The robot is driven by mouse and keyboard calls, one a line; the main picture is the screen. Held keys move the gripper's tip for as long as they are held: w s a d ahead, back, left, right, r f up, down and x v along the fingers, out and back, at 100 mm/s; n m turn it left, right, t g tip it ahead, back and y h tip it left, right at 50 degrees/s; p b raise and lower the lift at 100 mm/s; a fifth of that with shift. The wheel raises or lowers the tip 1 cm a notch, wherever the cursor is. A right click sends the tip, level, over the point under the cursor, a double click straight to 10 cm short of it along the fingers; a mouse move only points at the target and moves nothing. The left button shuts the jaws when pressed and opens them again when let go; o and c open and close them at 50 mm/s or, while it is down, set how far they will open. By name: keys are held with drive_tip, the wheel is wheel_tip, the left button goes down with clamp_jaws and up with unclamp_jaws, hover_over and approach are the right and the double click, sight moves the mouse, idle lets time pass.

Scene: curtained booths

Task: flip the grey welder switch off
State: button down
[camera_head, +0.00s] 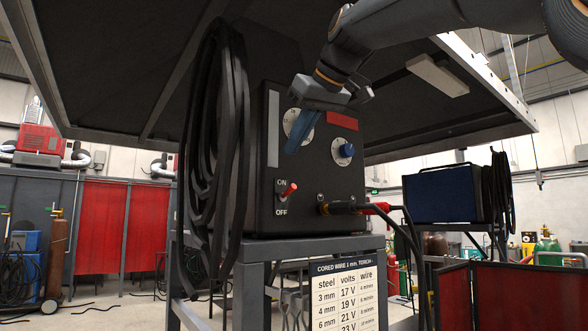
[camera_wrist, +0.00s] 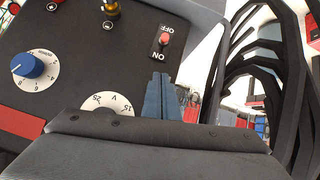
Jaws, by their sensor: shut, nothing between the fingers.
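The dark grey welder (camera_head: 258,150) stands on a metal stand. Its red toggle switch (camera_head: 289,190) sits low on the front panel, ON above and OFF below. The lever sticks out and appears tilted up, toward ON. In the wrist view the switch (camera_wrist: 164,39) appears upside down, ahead of the fingers. My gripper (camera_head: 290,150) is shut and empty, its blue fingertips above the switch, in front of the lower part of the upper-left dial. In the wrist view the fingertips (camera_wrist: 159,76) are apart from the lever.
A blue knob (camera_head: 346,150) and a cable plug (camera_head: 335,207) are right of the switch. Coiled black cable (camera_head: 215,140) hangs on the welder's left side. A dark canopy (camera_head: 110,60) hangs overhead. A blue welder (camera_head: 440,195) stands further right. A settings chart (camera_head: 347,290) is below.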

sight(288, 191)
drive_tip(key=p+x, duration=0.1)
drive_tip(key=x, duration=0.3)
drive_tip(key=shift+w+a+f, duration=0.1)
drive_tip(key=shift+w+f, duration=0.1)
drive_tip(key=shift+f, duration=0.15)
drive_tip(key=shift+s+d+f+p, duration=0.15)
drive_tip(key=shift+d+f, duration=0.1)
drive_tip(key=shift+f, duration=0.3)
drive_tip(key=shift+s+d+f+p, duration=0.15)
drive_tip(key=shift+d+f, duration=0.05)
drive_tip(key=shift+f, duration=0.35)
drive_tip(key=shift+s+d+f+p, duration=0.15)
drive_tip(key=shift+d+f, duration=0.1)
drive_tip(key=shift+f, duration=0.3)
drive_tip(key=shift+d+f+b, duration=0.15)
drive_tip(key=shift+b, duration=0.45)
drive_tip(key=shift+t, duration=0.3)
